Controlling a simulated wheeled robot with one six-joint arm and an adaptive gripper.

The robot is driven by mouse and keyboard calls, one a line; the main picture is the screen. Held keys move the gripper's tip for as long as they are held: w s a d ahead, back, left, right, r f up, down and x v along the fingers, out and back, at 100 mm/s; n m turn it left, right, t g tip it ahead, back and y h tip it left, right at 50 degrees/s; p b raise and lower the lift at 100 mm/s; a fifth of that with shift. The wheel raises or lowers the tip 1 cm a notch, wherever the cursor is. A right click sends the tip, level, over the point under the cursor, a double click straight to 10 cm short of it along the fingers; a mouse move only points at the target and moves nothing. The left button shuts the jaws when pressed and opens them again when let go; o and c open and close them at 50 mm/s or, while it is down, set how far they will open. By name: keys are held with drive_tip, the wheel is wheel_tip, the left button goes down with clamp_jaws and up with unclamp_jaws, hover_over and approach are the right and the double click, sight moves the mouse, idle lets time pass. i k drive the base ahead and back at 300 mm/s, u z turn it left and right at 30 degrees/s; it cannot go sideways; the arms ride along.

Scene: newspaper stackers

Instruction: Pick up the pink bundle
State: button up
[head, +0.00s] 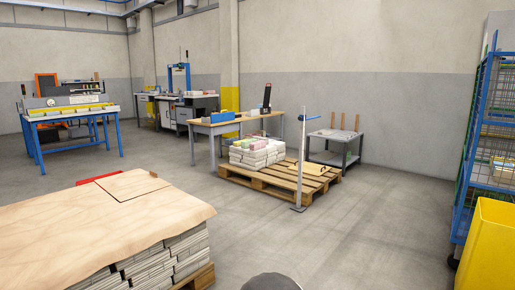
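A wooden pallet (262,184) stands on the floor right of the picture's middle, some way off. A stack of pale newspaper bundles (256,159) lies on its left part. A few tinted bundles lie on top of the stack; a small pinkish one (260,141) seems to be among them, near a greenish one (245,144). They are too small to tell their edges apart. My gripper does not show. A dark rounded shape at the bottom edge may be part of my own body.
A large paper-covered stack (100,215) fills the near left. A thin metal post (300,165) stands at the pallet's front right. A yellow bin (488,250) and blue rack (490,140) border the right. Workbenches line the back. Open floor lies between the near stack and bin.

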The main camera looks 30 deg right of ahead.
sight(259, 144)
drive_tip(key=z, duration=0.8)
drive_tip(key=i, duration=5.6)
drive_tip(key=u, duration=1.15)
drive_tip(key=i, duration=2.9)
drive_tip(key=z, duration=0.35)
